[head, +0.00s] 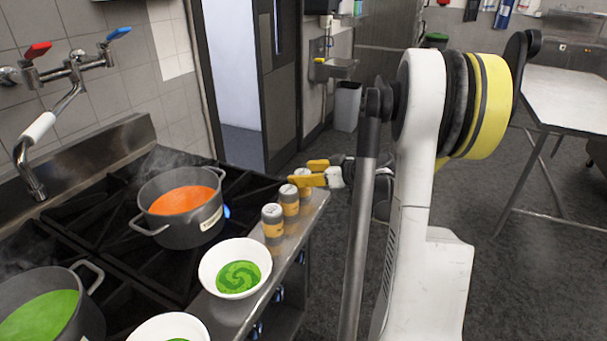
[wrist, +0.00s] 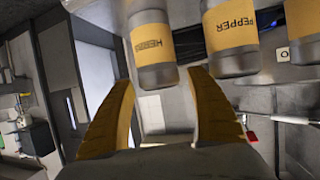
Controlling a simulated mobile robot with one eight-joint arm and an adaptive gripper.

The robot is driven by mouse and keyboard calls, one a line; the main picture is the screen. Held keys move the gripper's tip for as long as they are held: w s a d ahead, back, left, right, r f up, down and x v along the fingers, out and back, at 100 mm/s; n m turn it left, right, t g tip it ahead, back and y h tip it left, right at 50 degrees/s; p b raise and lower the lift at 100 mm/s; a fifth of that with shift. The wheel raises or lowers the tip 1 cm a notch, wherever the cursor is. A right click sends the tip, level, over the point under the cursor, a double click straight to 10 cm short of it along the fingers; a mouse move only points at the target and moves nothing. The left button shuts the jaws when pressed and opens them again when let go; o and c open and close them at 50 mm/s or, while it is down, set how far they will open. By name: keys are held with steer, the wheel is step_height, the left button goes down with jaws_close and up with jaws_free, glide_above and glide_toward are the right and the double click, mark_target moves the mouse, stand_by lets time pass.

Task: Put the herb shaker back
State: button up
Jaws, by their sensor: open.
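The herb shaker (head: 303,183), grey with a yellow band, stands at the far end of a row of three on the stove's steel front ledge. In the wrist view the shaker (wrist: 152,45) shows its "HERBS" label upside down. My gripper (head: 301,172) is open, with one yellow finger to each side of the herb shaker in the head view and hiding part of it. In the wrist view the fingertips of my gripper (wrist: 161,78) are spread about its near end, with a gap visible. I cannot tell whether either finger touches it.
The pepper shaker (wrist: 230,35) stands close beside it, then a third shaker (head: 273,220). A white bowl of green soup (head: 236,252) is nearer on the ledge. A steaming pot of orange soup (head: 183,226) sits on the stove.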

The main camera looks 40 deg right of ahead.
steer(key=p+v, duration=0.3)
steer(key=v, duration=0.9)
steer(key=w+a+r+m+g, duration=0.15)
steer(key=a+g, duration=0.35)
steer(key=a, duration=1.8)
steer(key=s+a, duration=0.3)
steer(key=a, duration=0.1)
steer(key=s+a+h, duration=0.1)
steer(key=s+a, duration=0.2)
steer(key=a, duration=0.2)
steer(key=s+a+r+g+h, duration=0.1)
steer(key=s+a, duration=0.3)
steer(key=shift+s+a+m, duration=0.1)
steer(key=shift+a+m, duration=0.05)
steer(key=shift+m, duration=0.2)
steer(key=shift+s+a+h, duration=0.1)
steer(key=shift+h, duration=0.2)
